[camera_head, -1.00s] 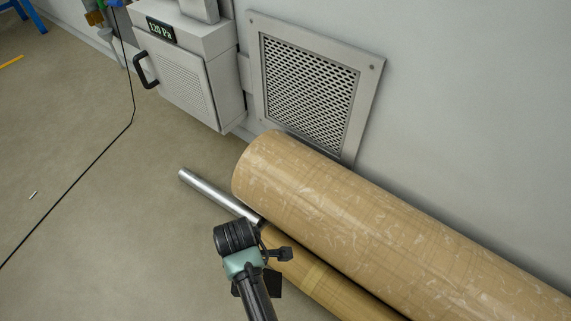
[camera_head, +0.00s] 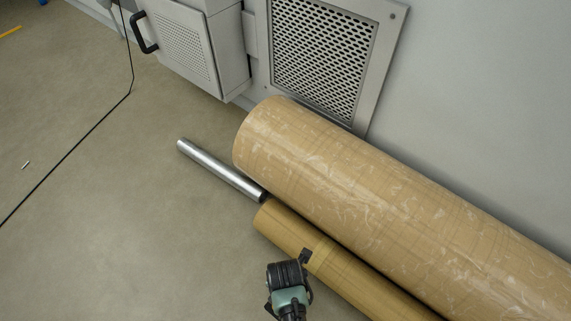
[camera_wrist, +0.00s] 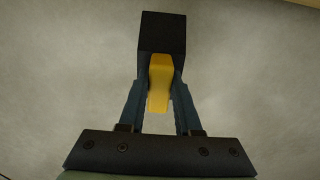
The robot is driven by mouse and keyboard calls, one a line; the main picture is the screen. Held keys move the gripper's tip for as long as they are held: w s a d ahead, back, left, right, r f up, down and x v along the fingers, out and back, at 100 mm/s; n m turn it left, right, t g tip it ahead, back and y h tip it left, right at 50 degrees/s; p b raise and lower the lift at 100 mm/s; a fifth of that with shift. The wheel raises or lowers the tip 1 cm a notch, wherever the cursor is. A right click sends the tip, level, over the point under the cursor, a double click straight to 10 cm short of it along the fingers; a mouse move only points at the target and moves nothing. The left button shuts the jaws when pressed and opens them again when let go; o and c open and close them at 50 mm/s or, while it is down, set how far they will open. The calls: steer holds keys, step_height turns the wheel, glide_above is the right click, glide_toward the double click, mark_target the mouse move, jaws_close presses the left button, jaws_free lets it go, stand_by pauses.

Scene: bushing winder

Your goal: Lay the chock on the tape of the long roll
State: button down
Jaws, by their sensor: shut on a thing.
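The chock (camera_wrist: 162,32), a black block with a yellow grip (camera_wrist: 159,85), shows in the wrist view. My gripper (camera_wrist: 161,88) is shut on the yellow grip and holds the block beyond its fingertips. In the head view my wrist (camera_head: 287,276) is just left of the narrower brown roll. The narrower roll (camera_head: 375,288) has a paler tape band (camera_head: 321,256) around it. A small dark piece (camera_head: 305,257) shows beside the band; I cannot tell whether it is the chock or gripper. The fingers are hidden there by the wrist.
A thick brown roll (camera_head: 390,200) lies alongside the narrower one, by the wall. A metal tube (camera_head: 220,170) sticks out at the narrow roll's end. A grey cabinet (camera_head: 180,45) and a vent grille (camera_head: 325,45) are behind.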

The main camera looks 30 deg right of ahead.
steer(key=shift+f+b, duration=1.8)
steer(key=shift+f, duration=1.05)
steer(key=shift+f, duration=0.2)
steer(key=c, duration=0.6)
jaws_free()
step_height(320, 180, up, 12)
steer(key=p, duration=0.8)
steer(key=shift+r+p, duration=0.2)
steer(key=shift+p, duration=0.15)
